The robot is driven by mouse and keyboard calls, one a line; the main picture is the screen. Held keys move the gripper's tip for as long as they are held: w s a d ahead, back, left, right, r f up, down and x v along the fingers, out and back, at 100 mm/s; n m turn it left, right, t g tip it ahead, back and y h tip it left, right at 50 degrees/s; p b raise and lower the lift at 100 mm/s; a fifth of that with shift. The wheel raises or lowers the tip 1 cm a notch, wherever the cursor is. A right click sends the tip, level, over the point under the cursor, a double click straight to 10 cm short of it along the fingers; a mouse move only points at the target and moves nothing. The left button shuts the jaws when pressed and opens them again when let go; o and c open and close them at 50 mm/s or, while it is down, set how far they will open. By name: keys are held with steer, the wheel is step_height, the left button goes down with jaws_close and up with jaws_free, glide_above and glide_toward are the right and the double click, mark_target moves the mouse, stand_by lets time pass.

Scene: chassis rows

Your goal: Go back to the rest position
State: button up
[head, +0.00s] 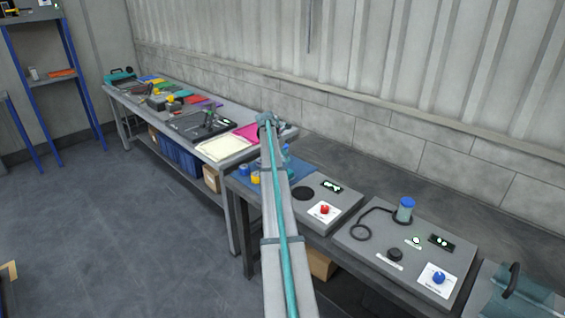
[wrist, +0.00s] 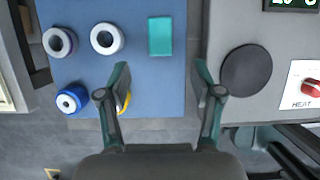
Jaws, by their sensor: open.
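My gripper (wrist: 157,92) is open in the wrist view, with its two teal-and-dark fingers spread apart and nothing between them. It is above the front part of a blue mat (wrist: 140,85). A yellow ring-shaped thing (wrist: 125,100) shows partly behind the left finger. The right finger is near the mat's right edge, beside the hot plate. In the head view my arm runs up the middle of the picture, and I cannot make out the fingers there.
The mat holds two white-topped round pieces (wrist: 106,39), a blue-and-white one (wrist: 71,99) and a teal block (wrist: 160,36). Right is the hot plate (head: 345,211) with its red knob (head: 324,210). Further right stands a blue-capped jar (head: 405,211). The floor (head: 110,230) at left is clear.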

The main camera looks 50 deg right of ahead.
stand_by(0.4)
